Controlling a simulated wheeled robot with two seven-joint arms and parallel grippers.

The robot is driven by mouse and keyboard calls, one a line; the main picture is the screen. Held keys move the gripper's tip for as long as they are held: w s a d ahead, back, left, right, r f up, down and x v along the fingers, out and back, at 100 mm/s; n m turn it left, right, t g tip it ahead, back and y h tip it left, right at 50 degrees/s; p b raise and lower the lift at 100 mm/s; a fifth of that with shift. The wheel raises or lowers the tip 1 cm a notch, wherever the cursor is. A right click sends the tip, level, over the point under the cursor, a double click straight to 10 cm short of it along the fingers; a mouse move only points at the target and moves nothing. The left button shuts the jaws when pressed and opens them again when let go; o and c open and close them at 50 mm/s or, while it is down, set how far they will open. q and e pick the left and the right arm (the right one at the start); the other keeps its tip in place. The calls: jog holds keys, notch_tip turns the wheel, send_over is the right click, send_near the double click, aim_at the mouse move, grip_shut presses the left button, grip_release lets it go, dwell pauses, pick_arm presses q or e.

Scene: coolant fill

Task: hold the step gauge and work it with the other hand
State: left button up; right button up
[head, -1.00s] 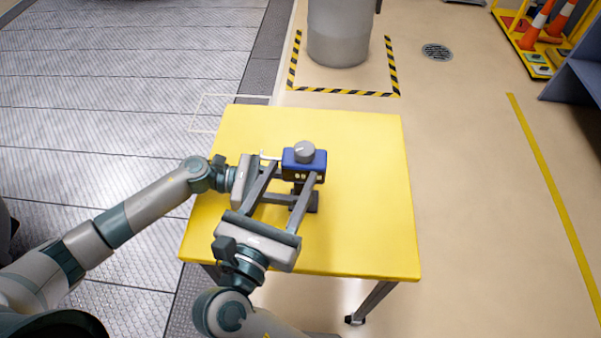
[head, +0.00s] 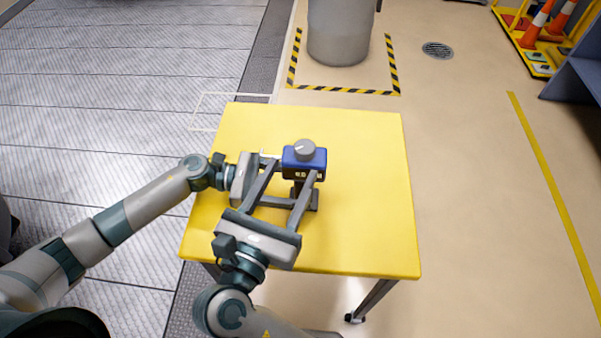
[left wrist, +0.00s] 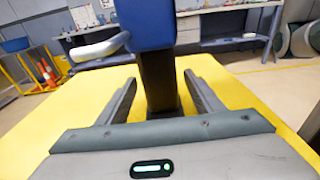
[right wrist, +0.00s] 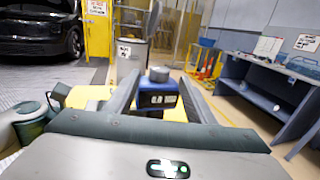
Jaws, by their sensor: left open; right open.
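The step gauge (head: 304,172) is a blue box with a grey round knob (head: 304,150) on top, small white-marked windows on its near face and a dark post below. It stands upright on the yellow table. A pale lever sticks out from its side in the left wrist view (left wrist: 100,46). My left gripper (left wrist: 160,88) is open, with its fingers on either side of the post and a gap showing at each side. My right gripper (right wrist: 160,78) is open, its fingers reaching towards the blue box from the near side. Whether they touch it I cannot tell.
The yellow table (head: 365,200) is otherwise bare, with free room right of the gauge. A grey bin (head: 340,30) stands on the floor beyond, inside striped tape. A blue-grey bench (right wrist: 285,90) is off to the right.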

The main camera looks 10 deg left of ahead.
pick_arm(q)
jog(key=a, duration=0.8)
jog(key=a+r, duration=0.1)
jog(key=a, duration=0.2)
jog(key=shift+a+r, duration=0.1)
jog(key=shift+a, duration=0.3)
jog(key=shift+s, duration=0.1)
